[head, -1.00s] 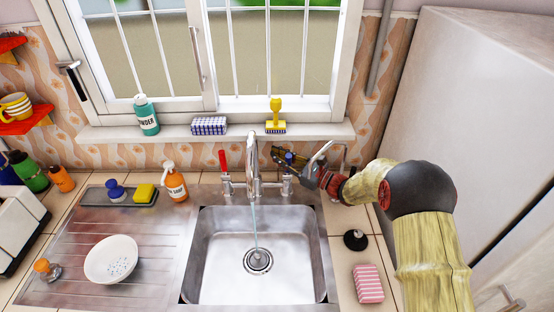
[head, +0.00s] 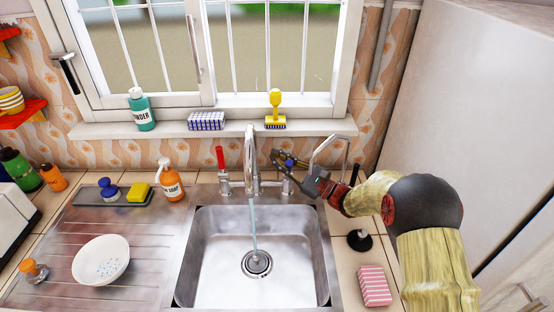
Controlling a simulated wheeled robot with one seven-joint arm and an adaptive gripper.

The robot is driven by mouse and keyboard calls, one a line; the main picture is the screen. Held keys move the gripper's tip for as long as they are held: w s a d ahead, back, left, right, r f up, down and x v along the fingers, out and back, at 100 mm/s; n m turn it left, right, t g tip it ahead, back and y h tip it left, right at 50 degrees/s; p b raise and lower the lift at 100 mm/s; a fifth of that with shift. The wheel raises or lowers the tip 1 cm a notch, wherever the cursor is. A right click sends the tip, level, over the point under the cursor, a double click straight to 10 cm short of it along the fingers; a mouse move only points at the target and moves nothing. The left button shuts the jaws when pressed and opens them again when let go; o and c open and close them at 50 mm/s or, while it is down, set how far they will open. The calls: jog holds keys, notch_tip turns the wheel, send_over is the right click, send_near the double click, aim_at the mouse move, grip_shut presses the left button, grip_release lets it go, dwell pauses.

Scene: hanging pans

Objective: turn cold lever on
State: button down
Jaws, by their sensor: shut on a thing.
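The blue cold lever (head: 290,161) is on the right side of the chrome tap (head: 251,162), partly hidden by my gripper. My gripper (head: 281,160) reaches in from the right, and its dark fingers are shut on the cold lever. The red lever (head: 220,157) stands upright on the tap's left side. A thin stream of water (head: 254,222) runs from the spout into the steel sink (head: 210,270).
A wire rack (head: 330,143) stands close behind my wrist. A black plunger (head: 359,240) and pink striped sponge (head: 375,285) are right of the sink. An orange soap bottle (head: 172,186) stands left of the tap. The sink basin is clear.

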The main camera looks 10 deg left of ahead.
jog(key=shift+f, duration=0.15)
jog(key=c, duration=1.8)
grip_release()
jog(key=shift+c, duration=0.2)
jog(key=v, duration=1.2)
